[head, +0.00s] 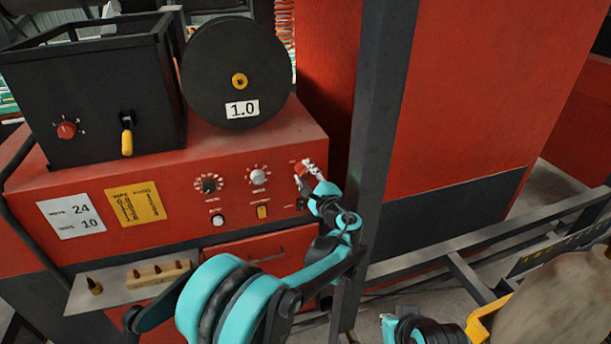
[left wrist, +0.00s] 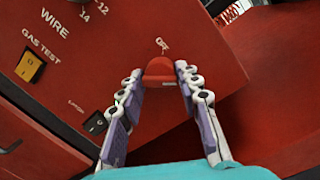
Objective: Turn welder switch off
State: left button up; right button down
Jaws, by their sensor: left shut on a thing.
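The red welder switch (left wrist: 160,70) is a knob on the red welder's front panel, with a small white label above it that seems to read OFF. In the head view my left gripper (head: 307,172) is at the right end of the panel and largely covers the switch. In the left wrist view the fingertips of my left gripper (left wrist: 159,76) are on either side of the knob, shut on it. My right gripper is not in view.
The panel also has a black knob (head: 209,185), a white knob (head: 258,176) and a yellow gas-test rocker (left wrist: 28,66). A dark upright post (head: 383,110) stands just right of my left gripper. A shelf (head: 110,292) with small parts juts out below the panel.

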pick_arm(q)
jog(key=n+b, duration=0.2)
jog(key=n, duration=0.1)
jog(key=shift+n, duration=0.4)
jog(key=n+b, duration=0.1)
jog(key=n, duration=0.3)
jog(key=shift+a+h+b, duration=0.1)
jog(key=shift+h+b, duration=0.3)
jog(key=n+b, duration=0.1)
jog(key=n, duration=0.3)
jog(key=shift+h, duration=0.3)
jog(key=shift+n+h+b, duration=0.3)
jog(key=shift+n+b, duration=0.3)
jog(key=shift+n, duration=1.3)
jog(key=o, duration=1.1)
jog(key=shift+o, duration=0.2)
jog(key=shift+s, duration=0.1)
jog(key=shift+s, duration=0.25)
jog(key=v, duration=1.1)
jog(key=shift+s, duration=0.2)
